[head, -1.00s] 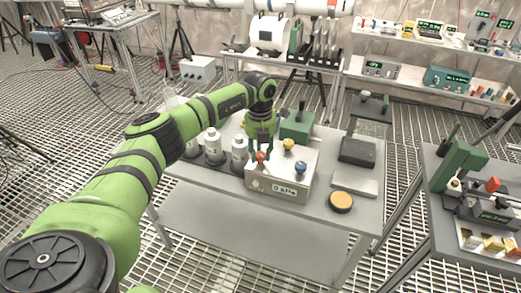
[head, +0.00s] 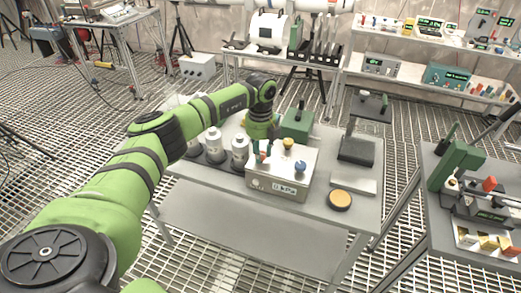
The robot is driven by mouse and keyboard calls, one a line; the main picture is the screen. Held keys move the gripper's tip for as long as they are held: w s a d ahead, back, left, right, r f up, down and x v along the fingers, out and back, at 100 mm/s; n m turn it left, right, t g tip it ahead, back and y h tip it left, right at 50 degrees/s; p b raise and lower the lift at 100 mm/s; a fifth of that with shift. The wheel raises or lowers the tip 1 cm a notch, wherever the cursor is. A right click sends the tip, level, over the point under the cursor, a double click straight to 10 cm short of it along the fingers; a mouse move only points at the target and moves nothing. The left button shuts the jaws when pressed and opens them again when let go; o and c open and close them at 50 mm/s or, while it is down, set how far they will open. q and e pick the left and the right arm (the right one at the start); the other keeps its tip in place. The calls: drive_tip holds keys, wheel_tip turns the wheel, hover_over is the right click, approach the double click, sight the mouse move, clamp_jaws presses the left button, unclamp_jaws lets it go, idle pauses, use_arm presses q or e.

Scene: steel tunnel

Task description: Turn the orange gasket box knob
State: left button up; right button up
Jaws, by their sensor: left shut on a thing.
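The gasket box (head: 277,189) is a pale metal box with a label on its front, standing on the grey table. Its top carries an orange knob (head: 260,158) at the left, a yellow knob (head: 288,143) at the back and a blue knob (head: 300,166) at the right. My left gripper (head: 262,152) points down from the green arm and is shut on the orange knob, its dark fingers partly hiding it. My right gripper is not in view.
Several grey-white cylinders (head: 215,145) stand left of the box. A green block (head: 297,124) is behind it, and a dark stand (head: 356,151) and a yellow-topped puck (head: 340,199) are to the right. The front of the table (head: 250,211) is clear.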

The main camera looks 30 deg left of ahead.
use_arm(q)
drive_tip(key=shift+s+d+f, duration=0.15)
drive_tip(key=shift+f, duration=0.1)
drive_tip(key=o, duration=1.1)
drive_tip(key=shift+o, duration=0.2)
drive_tip(key=shift+r, duration=0.15)
drive_tip(key=shift+r, duration=0.35)
wheel_tip(320, 180, up, 11)
drive_tip(key=shift+r, duration=0.15)
